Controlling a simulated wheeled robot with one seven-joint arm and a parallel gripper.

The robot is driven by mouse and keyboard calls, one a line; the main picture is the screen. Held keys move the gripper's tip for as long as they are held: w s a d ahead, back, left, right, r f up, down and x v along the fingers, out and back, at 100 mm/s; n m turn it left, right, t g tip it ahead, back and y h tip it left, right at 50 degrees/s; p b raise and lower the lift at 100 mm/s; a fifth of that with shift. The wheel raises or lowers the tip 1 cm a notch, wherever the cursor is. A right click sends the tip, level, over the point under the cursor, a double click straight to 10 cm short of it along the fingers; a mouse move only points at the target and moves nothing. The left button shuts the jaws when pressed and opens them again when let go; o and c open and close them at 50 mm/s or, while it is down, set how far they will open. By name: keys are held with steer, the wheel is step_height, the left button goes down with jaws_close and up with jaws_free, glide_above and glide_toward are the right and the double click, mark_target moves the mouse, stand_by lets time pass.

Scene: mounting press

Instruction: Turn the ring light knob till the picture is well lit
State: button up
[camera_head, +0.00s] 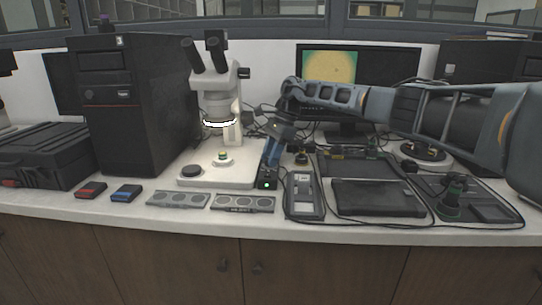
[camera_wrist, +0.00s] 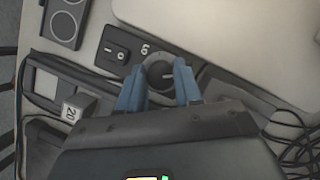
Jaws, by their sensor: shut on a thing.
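The ring light knob (camera_wrist: 158,73) is a dark round knob with a pale pointer line, in the wrist view. My gripper (camera_wrist: 158,86) has its two blue fingers on either side of the knob and is shut on it. In the head view my gripper (camera_head: 268,160) reaches down to the ring light's small dark control box (camera_head: 267,183), which shows a green light. The knob is hidden there. The ring light (camera_head: 219,123) glows white under the microscope (camera_head: 218,85).
A rocker switch (camera_wrist: 115,50) is beside the knob. A grey device (camera_head: 303,194) and a black tablet-like case (camera_head: 378,197) lie to the right, with cables around. Slide holders (camera_head: 243,203) lie in front. A tall black computer tower (camera_head: 131,100) stands left.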

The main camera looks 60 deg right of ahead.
steer(key=o, duration=1)
steer(key=shift+o, duration=0.2)
steer(key=v, duration=0.7)
steer(key=shift+r, duration=0.35)
steer(key=shift+d, duration=0.15)
